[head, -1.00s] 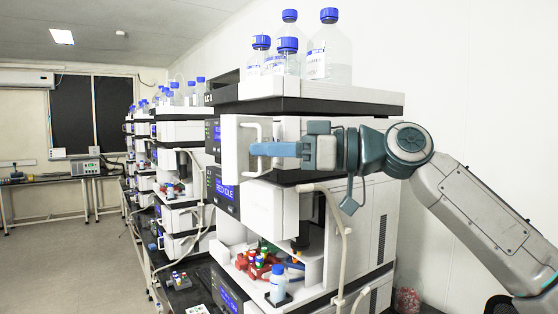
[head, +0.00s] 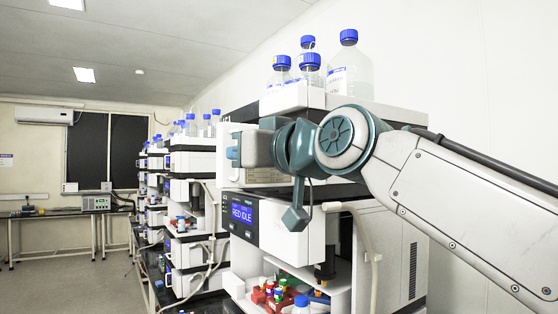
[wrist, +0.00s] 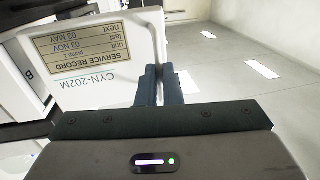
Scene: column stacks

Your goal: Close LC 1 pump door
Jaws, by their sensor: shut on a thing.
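The LC 1 pump door (head: 229,173) is a white panel high on the nearest stack in the head view. Its face with a service record label marked pump 1 (wrist: 86,45) fills the upper left of the wrist view. My gripper (head: 233,154) is shut on the door at its edge, with the dark blue fingers (wrist: 159,84) side by side there. The exact contact at the handle is hidden. My wrist covers part of the door and the pump front, so how far it stands open is hard to tell.
A module with a blue display (head: 242,212) sits just below the door. Blue-capped bottles (head: 349,65) stand on top of the stack. A pale tube (head: 366,235) hangs in front. Small coloured vials (head: 278,292) fill a lower shelf. Open floor lies at the left.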

